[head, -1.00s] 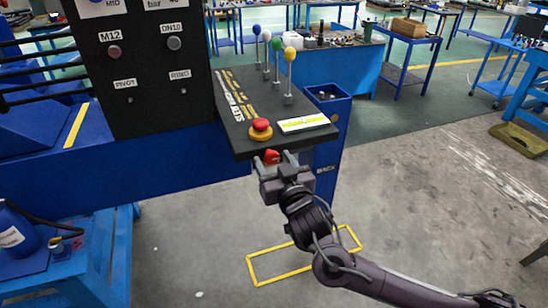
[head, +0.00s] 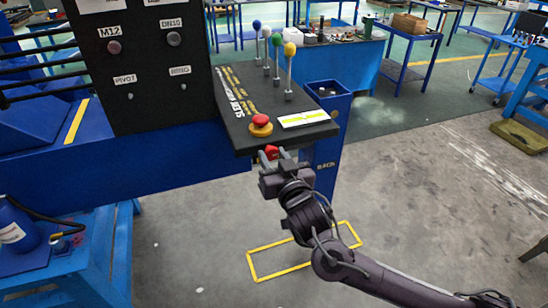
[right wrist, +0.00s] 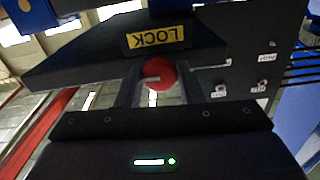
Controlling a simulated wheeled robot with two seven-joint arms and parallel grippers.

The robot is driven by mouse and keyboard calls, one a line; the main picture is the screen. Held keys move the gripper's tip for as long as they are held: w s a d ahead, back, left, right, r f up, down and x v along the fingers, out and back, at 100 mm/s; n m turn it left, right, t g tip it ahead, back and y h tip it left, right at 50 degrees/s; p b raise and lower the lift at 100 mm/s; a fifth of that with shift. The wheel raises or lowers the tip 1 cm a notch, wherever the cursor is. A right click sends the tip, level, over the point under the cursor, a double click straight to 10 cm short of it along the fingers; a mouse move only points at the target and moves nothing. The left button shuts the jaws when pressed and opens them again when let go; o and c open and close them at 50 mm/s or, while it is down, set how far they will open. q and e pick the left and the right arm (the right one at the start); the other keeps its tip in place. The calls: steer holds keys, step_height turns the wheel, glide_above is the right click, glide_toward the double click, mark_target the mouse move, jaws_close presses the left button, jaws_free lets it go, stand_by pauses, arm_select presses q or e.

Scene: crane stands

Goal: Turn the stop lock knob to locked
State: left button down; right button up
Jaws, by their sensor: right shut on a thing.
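The stop lock knob (head: 271,151) is a small red knob on the front edge of the black console (head: 233,118). It also shows in the right wrist view (right wrist: 162,76), with a white mark that points left in that picture. A yellow LOCK label (right wrist: 155,38), upside down in that view, sits beside the knob on the same face. My right gripper (head: 273,156) is shut on the knob, with one finger on each side of it. The fingers hide part of the knob's sides. My left gripper is not in view.
A red mushroom button (head: 261,120) on a yellow base stands on the console top, just above the knob. Several ball-topped levers (head: 289,70) rise behind it. A black panel (head: 140,70) stands to the left. The floor (head: 420,190) right of the console is clear.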

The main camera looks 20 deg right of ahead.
steer(key=m, duration=0.8)
steer(key=shift+m, duration=0.3)
steer(key=m, duration=0.4)
steer(key=shift+m, duration=0.3)
steer(key=shift+m+b, duration=0.3)
steer(key=shift+m, duration=1.7)
steer(key=o, duration=1)
steer(key=shift+s, duration=0.1)
